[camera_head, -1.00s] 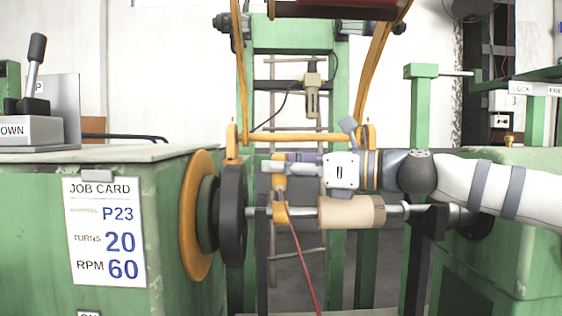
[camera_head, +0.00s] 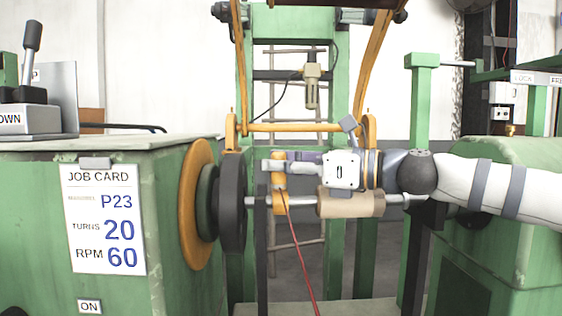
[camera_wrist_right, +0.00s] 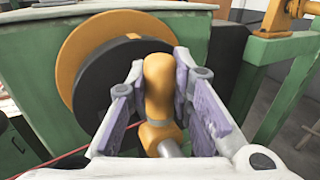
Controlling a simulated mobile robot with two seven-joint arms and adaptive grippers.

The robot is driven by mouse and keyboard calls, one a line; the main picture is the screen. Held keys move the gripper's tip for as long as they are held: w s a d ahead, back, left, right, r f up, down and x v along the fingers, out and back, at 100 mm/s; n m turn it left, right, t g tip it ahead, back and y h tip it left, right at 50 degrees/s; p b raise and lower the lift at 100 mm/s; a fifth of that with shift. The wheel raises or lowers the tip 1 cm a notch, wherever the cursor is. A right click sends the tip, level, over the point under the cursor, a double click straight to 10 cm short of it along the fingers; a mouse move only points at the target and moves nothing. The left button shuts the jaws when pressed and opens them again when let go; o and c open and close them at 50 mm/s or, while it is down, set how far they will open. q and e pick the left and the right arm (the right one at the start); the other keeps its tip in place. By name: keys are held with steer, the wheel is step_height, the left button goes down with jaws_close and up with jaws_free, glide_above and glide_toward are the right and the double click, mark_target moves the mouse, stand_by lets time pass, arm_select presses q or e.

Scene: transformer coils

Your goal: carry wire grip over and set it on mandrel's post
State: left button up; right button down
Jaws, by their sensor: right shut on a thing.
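The wire grip (camera_head: 279,201) is an orange piece with a red wire hanging from it. My right gripper (camera_head: 277,167) comes in from the right and is shut on it. In the right wrist view the wire grip (camera_wrist_right: 158,88) stands between the purple finger pads (camera_wrist_right: 158,95). Its lower end overlaps the thin grey shaft (camera_head: 256,202), left of the tan mandrel cylinder (camera_head: 350,204). I cannot tell whether it touches the shaft. I cannot make out a separate post on the mandrel. My left gripper is not in view.
Left of the shaft are a black disc (camera_head: 232,203) and an orange disc (camera_head: 198,210) on a green cabinet (camera_head: 180,252) with a job card (camera_head: 103,218). An orange crossbar (camera_head: 295,127) passes behind my right gripper. A green upright (camera_head: 421,105) stands to the right.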

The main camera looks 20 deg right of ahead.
steer(key=c, duration=1.3)
jaws_free()
steer(key=shift+c, duration=0.2)
steer(key=v, duration=1.2)
